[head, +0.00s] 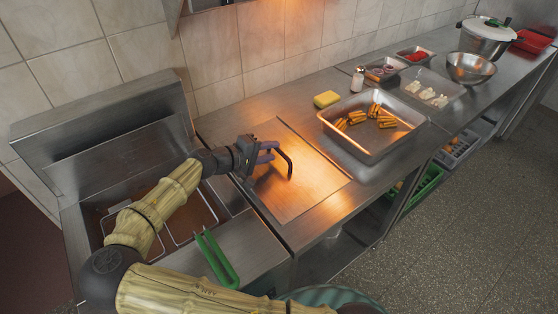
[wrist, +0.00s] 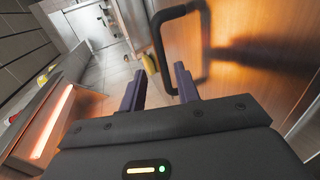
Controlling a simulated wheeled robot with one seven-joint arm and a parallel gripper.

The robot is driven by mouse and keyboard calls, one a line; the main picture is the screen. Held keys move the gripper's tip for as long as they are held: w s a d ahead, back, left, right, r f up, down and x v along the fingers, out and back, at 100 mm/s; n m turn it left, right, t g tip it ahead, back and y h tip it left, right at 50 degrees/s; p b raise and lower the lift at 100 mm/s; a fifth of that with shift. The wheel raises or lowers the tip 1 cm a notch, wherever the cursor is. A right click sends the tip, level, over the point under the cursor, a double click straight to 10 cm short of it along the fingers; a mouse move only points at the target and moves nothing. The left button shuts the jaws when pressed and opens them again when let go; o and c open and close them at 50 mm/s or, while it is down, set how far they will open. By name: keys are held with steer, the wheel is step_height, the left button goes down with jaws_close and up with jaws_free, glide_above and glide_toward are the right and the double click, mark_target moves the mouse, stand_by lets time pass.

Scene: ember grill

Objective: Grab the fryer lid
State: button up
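The fryer lid (head: 312,192) is a flat, shiny metal panel lying on the counter beside the fryer, warm-lit from above. Its dark bent handle (head: 289,162) rises from the panel. My gripper (head: 270,152) reaches in from the left, low over the lid and close to the handle. The lid's handle (wrist: 204,40) stands just beyond and right of the fingers there. I cannot tell whether the right finger touches it.
The fryer basin (head: 185,215) with wire racks lies under my arm, a green-handled item (head: 216,258) at its front edge. Right of the lid are a yellow sponge (head: 326,99), a steel tray (head: 398,137) of browned sticks and a shaker (head: 357,79). A tiled wall runs behind.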

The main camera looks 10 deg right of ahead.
mark_target(277, 151)
steer(key=x, duration=0.4)
steer(key=shift+f+p, duration=0.25)
steer(key=shift+p, duration=0.05)
steer(key=shift+s, duration=0.1)
jaws_close()
